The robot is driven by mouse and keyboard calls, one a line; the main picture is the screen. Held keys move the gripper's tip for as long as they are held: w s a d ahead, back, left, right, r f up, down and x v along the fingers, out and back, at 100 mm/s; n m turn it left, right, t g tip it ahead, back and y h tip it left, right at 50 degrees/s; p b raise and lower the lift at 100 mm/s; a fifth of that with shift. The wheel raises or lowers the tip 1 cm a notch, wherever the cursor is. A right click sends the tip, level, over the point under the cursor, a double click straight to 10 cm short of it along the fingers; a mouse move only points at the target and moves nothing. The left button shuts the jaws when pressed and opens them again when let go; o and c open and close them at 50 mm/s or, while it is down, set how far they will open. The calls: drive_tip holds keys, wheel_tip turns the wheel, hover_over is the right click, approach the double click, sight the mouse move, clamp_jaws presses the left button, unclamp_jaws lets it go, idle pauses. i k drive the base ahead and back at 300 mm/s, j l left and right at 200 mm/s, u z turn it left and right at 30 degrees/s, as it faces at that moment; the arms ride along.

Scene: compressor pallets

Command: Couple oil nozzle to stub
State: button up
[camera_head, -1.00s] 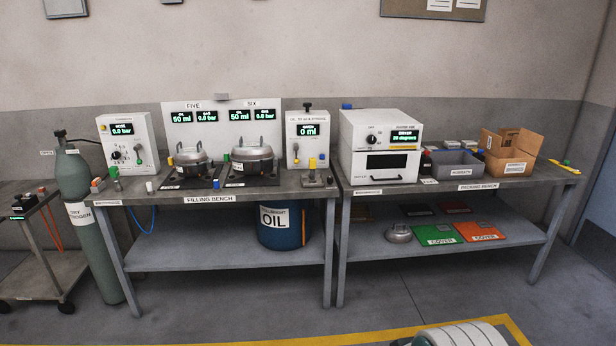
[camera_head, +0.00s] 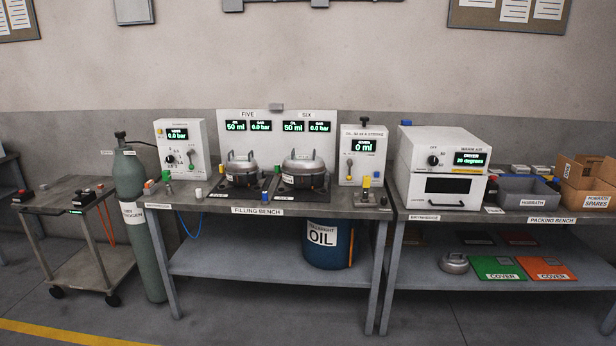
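The oil dispenser (camera_head: 361,155) is a white box at the back of the filling bench (camera_head: 300,205), and its display reads 0 ml. A small yellow-topped fitting (camera_head: 365,182) stands in front of it on a dark base; I cannot tell whether it is the oil nozzle. Two round metal compressors (camera_head: 243,170) and (camera_head: 304,170) sit on dark mats under the FIVE and SIX displays, which read 50 ml and 0.0 bar each. Their stubs are too small to make out. My gripper is not in view.
A blue OIL drum (camera_head: 322,245) stands on the lower shelf. A gas cylinder (camera_head: 130,200) and a trolley (camera_head: 75,240) stand at left. At right, the packing bench (camera_head: 470,217) holds a white oven-like unit (camera_head: 440,165). The floor in front is clear.

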sight(367, 181)
drive_tip(key=i+j, duration=0.15)
drive_tip(key=i, duration=0.35)
drive_tip(key=i+j, duration=0.1)
drive_tip(key=i, duration=0.45)
drive_tip(key=i+j, duration=0.15)
drive_tip(key=i, duration=0.35)
drive_tip(key=i+j, duration=0.15)
drive_tip(key=i, duration=0.4)
drive_tip(key=i+j, duration=0.1)
drive_tip(key=i, duration=0.9)
drive_tip(key=l+z, duration=0.05)
